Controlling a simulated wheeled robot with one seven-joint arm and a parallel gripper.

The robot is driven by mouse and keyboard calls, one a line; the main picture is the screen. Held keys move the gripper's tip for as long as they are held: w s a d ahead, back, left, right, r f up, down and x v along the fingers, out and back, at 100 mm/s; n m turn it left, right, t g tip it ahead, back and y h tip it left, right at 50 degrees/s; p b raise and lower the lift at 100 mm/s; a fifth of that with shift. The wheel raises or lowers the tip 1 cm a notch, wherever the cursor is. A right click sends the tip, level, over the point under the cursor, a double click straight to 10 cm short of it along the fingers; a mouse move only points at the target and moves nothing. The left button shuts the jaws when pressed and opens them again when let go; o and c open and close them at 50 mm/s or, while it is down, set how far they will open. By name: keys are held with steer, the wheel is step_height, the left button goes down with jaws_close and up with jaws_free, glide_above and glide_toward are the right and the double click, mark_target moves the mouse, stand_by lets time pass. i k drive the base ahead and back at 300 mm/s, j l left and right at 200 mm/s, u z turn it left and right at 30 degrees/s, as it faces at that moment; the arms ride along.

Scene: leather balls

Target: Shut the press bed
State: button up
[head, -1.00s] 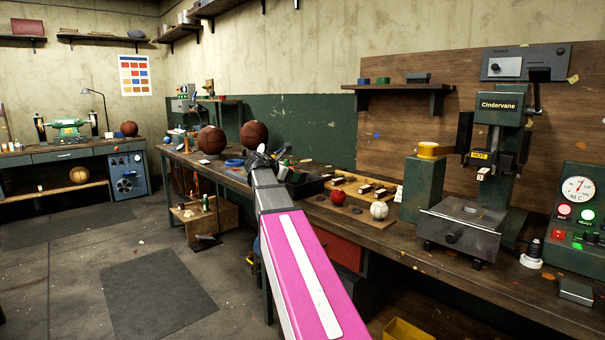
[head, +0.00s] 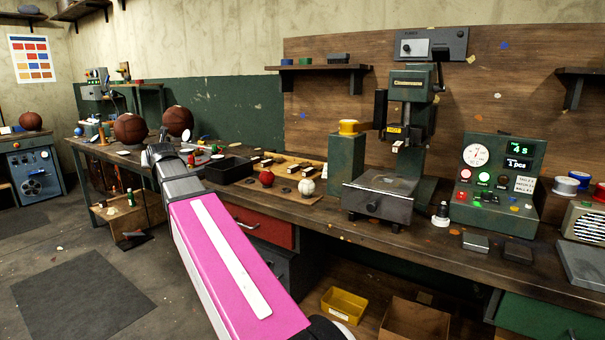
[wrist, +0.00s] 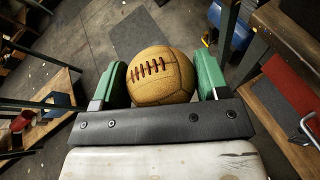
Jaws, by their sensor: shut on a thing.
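The press (head: 410,115) is a green machine on the long bench, with a yellow-marked head and a side lever. Its bed (head: 380,193) is a flat grey metal plate with a round dark knob on its front. The bed juts forward of the press column towards the bench's front edge. My gripper (wrist: 163,82) is shut on a tan laced leather ball (wrist: 160,62), held between its green fingers. In the head view my gripper (head: 160,153) points away, well left of the press and apart from it. The ball is hidden there.
A control box (head: 500,180) with lights and a display stands right of the press. A red ball (head: 267,178) and a white ball (head: 307,187) lie left of it on the bench. A yellow bin (head: 344,305) is below. Floor at left is open.

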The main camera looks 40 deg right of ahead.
mark_target(383, 195)
steer(key=k+l+z, duration=0.2)
steer(key=k+l, duration=0.2)
steer(key=k, duration=0.2)
steer(key=k+l+z, duration=0.15)
steer(key=k+l, duration=0.3)
steer(key=k, duration=0.15)
